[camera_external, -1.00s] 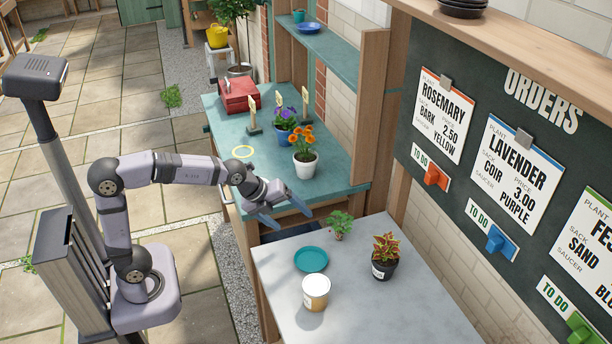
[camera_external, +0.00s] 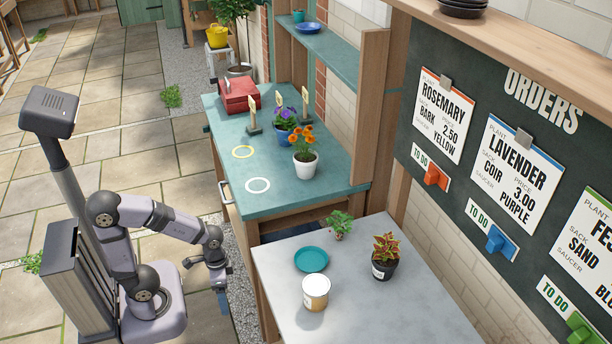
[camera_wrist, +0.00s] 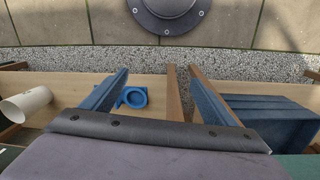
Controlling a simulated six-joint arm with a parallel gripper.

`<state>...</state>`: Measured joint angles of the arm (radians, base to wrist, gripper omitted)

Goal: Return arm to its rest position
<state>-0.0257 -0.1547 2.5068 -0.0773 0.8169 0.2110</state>
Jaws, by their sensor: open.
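My gripper (camera_external: 222,294) hangs low beside my base in the external view, left of the benches and pointing down. In the wrist view my gripper (camera_wrist: 162,100) shows two blue fingers spread wide apart with nothing between them. It is open and empty. My arm is folded in close to its base, clear of the bench tops.
The teal bench (camera_external: 230,133) holds potted flowers (camera_external: 306,168), a red box (camera_external: 238,95), and yellow and white rings. The grey table (camera_external: 350,306) holds a teal saucer (camera_external: 311,260), a white tub (camera_external: 315,293) and a dark-potted plant (camera_external: 384,262). Paving is open behind.

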